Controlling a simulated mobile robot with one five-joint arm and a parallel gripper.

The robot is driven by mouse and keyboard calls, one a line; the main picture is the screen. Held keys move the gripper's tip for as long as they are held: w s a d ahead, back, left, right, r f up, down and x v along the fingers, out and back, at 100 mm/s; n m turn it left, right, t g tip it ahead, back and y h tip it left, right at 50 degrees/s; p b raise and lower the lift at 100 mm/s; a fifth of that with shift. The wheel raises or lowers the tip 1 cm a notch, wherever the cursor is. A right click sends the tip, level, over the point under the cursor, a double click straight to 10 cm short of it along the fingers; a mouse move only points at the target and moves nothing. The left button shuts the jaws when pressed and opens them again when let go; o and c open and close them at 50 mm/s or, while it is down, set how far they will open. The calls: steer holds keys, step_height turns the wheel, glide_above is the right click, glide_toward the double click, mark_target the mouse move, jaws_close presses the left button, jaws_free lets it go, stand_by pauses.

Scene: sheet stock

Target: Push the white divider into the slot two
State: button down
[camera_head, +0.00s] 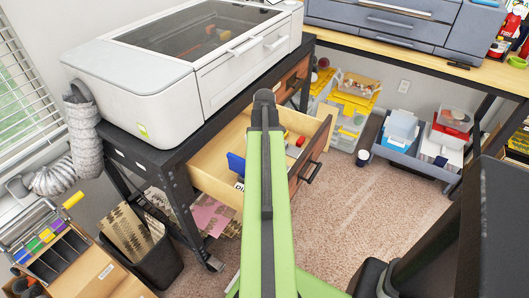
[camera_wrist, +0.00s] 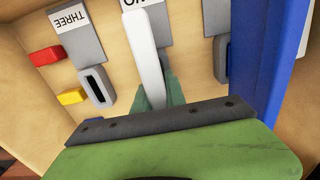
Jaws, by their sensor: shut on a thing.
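The white divider (camera_wrist: 147,60) stands up in the wrist view, with its lower end between the greenish fingers of my gripper (camera_wrist: 161,96), which is shut on it. It is in front of a grey slot piece with a partly hidden label (camera_wrist: 132,3) at the top edge. Whether its end is inside the slot cannot be told. To the left is a grey slot piece (camera_wrist: 96,88) with a dark empty opening, below a label reading THREE (camera_wrist: 70,18). In the head view my green arm reaches over the open wooden drawer (camera_head: 218,160) and hides my gripper and the divider.
A large blue panel (camera_wrist: 268,60) stands close on the right in the wrist view, beside another grey slot piece (camera_wrist: 221,60). Red (camera_wrist: 47,56) and yellow (camera_wrist: 71,97) blocks lie left. The drawer is under a white machine (camera_head: 150,92). Carpet (camera_head: 355,215) is clear right.

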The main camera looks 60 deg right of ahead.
steer(key=c, duration=1.3)
jaws_free()
steer(key=o, duration=0.5)
steer(key=shift+r+p, duration=3.45)
steer(key=shift+p, duration=0.1)
